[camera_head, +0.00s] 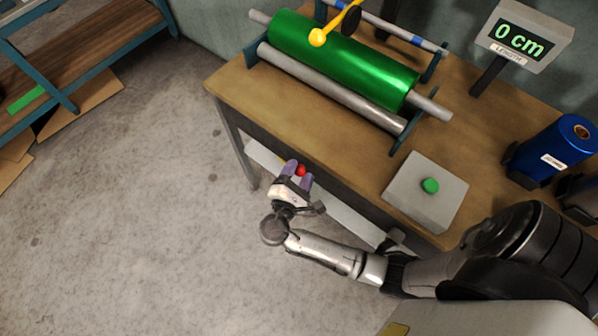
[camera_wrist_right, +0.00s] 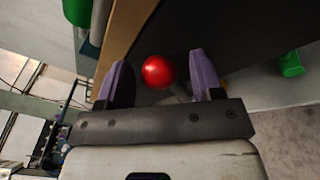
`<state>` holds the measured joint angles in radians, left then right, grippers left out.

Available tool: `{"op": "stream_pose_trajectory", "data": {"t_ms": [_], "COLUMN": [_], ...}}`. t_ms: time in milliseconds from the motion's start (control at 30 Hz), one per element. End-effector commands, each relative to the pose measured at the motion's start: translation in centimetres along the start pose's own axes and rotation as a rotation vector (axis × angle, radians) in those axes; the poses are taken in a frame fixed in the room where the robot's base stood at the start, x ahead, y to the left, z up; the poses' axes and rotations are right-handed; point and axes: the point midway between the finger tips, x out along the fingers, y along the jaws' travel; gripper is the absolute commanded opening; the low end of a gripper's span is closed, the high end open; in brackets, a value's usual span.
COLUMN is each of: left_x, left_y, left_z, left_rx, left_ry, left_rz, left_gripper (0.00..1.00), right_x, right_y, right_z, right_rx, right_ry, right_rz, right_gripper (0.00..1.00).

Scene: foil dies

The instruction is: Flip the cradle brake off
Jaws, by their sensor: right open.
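A red ball knob (camera_head: 301,170) sits at the front edge of the workbench, below the green foil roll's cradle. It also shows in the right wrist view (camera_wrist_right: 157,71), with a short grey stem beneath it. I take it for the brake lever's knob. My right gripper (camera_head: 298,175) is open, with its two purple fingers on either side of the knob. In the wrist view a gap shows between the knob and each finger. The green roll (camera_head: 340,60) lies on its steel shaft in the cradle. My left gripper is out of view.
A yellow arm with a ball end (camera_head: 318,37) rests over the roll. A grey box with a green button (camera_head: 430,186) and blue foil roll (camera_head: 553,150) stand at the right. A display (camera_head: 522,40) reads 0 cm. Floor in front is clear.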

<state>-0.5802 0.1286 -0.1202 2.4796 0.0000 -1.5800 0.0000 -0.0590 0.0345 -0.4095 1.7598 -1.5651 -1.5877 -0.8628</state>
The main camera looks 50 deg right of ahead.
Motion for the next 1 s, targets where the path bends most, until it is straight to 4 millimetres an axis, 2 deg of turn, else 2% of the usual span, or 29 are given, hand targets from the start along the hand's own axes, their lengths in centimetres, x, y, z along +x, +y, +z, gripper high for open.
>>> {"op": "stream_pose_trajectory", "data": {"t_ms": [367,900,1000], "left_x": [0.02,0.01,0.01], "left_y": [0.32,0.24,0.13], "left_z": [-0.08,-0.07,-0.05], "left_rx": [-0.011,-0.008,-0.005], "left_ry": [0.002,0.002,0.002], "left_rz": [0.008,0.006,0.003], "left_gripper": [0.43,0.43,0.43], "right_x": [0.23,0.20,0.19], "right_y": [0.01,-0.01,-0.01], "right_z": [0.01,0.00,0.00], "right_rx": [0.001,0.000,0.000], "right_ry": [0.001,0.001,0.001], "right_rz": [-0.001,-0.001,-0.001], "right_gripper": [0.58,0.07,0.00]}}
